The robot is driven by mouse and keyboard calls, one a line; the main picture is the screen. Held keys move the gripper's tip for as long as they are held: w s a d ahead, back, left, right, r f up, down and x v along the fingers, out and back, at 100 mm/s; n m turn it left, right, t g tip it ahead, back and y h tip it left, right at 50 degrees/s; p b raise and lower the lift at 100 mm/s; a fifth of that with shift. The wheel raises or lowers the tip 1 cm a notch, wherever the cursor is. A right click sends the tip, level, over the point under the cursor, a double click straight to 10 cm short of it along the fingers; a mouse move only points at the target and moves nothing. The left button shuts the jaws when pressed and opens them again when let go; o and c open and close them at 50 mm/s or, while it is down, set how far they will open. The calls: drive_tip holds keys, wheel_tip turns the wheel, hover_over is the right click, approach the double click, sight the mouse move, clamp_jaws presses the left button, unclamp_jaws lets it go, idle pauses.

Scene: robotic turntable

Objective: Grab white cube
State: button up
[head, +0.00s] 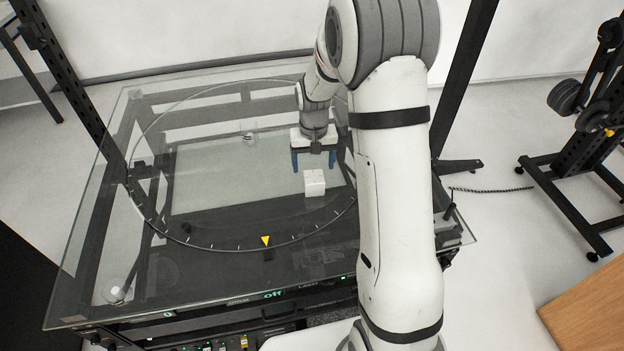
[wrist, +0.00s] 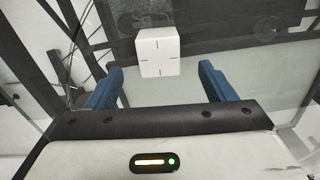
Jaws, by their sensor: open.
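The white cube (head: 314,182) sits on the glass turntable top (head: 215,200), inside the ring and toward its right side. In the wrist view the white cube (wrist: 157,52) shows small dark marks on its face and lies just past the fingertips, roughly between their lines. My gripper (head: 314,168) has blue fingers and points down just behind the cube in the head view. In the wrist view my gripper (wrist: 160,75) has its fingers wide apart with nothing between them. I cannot tell the exact height of the fingertips above the glass.
A yellow triangle marker (head: 266,241) lies at the ring's front edge. A small clear object (head: 249,138) is on the glass farther back. Black upright posts (head: 462,80) stand at the table's sides. A black wheeled stand (head: 575,150) is at the right. The glass left of the cube is clear.

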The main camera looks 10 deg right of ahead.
sight(314, 176)
wheel_tip(314, 176, down, 7)
drive_tip(key=shift+w+d+r+p, duration=0.1)
drive_tip(key=shift+r+p, duration=0.05)
drive_tip(key=shift+p, duration=0.7)
drive_tip(key=shift+c, duration=0.2)
drive_tip(key=c, duration=1.1)
